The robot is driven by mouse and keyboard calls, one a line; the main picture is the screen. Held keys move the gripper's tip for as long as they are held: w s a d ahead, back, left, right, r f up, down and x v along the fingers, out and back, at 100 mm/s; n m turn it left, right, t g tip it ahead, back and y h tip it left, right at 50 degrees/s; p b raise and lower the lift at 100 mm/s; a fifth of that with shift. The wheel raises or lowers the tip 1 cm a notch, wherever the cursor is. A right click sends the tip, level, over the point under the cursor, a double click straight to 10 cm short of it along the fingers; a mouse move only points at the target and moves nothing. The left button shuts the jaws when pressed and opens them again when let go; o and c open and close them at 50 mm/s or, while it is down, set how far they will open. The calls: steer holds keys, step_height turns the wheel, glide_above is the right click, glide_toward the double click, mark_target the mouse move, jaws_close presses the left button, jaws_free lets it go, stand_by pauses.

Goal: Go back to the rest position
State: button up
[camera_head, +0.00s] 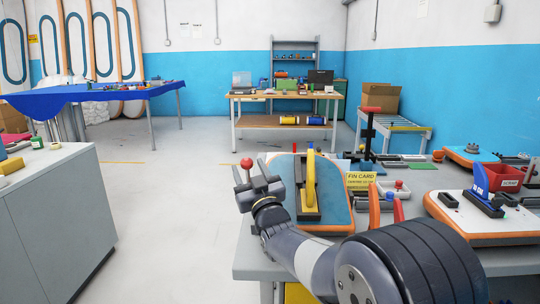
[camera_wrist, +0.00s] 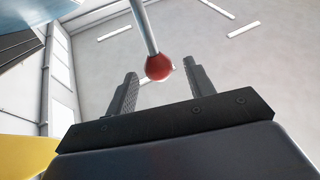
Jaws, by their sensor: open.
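My gripper (camera_head: 250,174) is raised at the left end of the near workbench, left of a blue board with an orange rim (camera_head: 336,209). Its two fingers are apart. A red ball knob (camera_head: 246,163) shows at the fingertips. In the wrist view the red knob (camera_wrist: 159,67) sits on a metal rod between the open fingers of my gripper (camera_wrist: 160,82), with gaps visible at both sides. What the rod is fixed to is hidden.
A yellow-handled black tool (camera_head: 309,187) stands on the blue board close to my gripper. A yellow fin card sign (camera_head: 360,180), a red scrap bin (camera_head: 503,177) and another board (camera_head: 470,226) are to the right. Open floor (camera_head: 165,215) lies left.

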steer(key=w+a+r+m+g+h+p, duration=0.1)
steer(key=w+r+p, duration=0.1)
steer(key=w+p, duration=0.4)
steer(key=shift+w+a+r+g+p, duration=0.15)
steer(key=shift+w+a+g+p, duration=0.15)
steer(key=shift+p, duration=0.9)
